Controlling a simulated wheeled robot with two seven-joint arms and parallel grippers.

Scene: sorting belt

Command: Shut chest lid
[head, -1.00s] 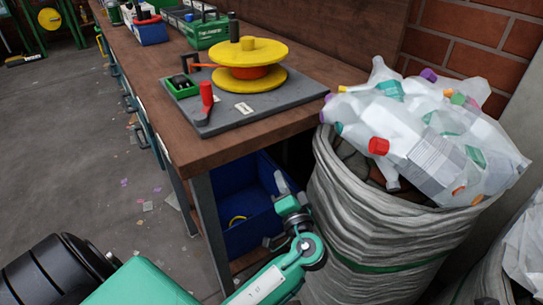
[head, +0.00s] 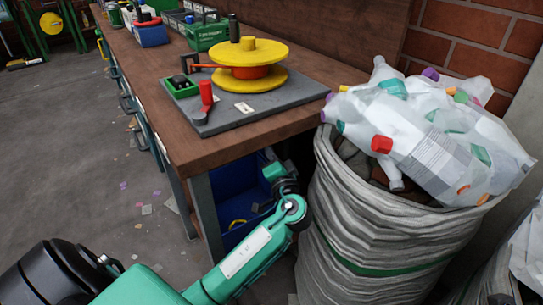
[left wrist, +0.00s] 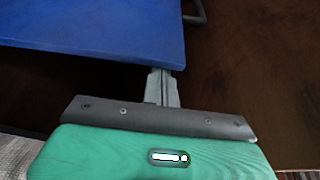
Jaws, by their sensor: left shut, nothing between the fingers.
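The blue chest (head: 228,182) stands under the workbench in the head view, partly hidden by the bench leg and my arm. A small yellow item (head: 237,222) shows low in it. I cannot tell the lid's angle from here. In the left wrist view a flat blue panel (left wrist: 95,28), seemingly the chest's lid, fills the upper left, with a dark handle (left wrist: 194,12) by its far right corner. My left gripper (left wrist: 164,88) is shut and empty, its fingertips at or close to the panel's near edge; contact is unclear. In the head view its fingers are hidden beneath the bench. My right gripper is not seen.
The bench top (head: 180,120) overhangs the chest, and a grey leg (head: 207,215) stands at its front corner. A large bag-lined bin (head: 375,235) of plastic bottles stands close right of my arm. The floor at left is open.

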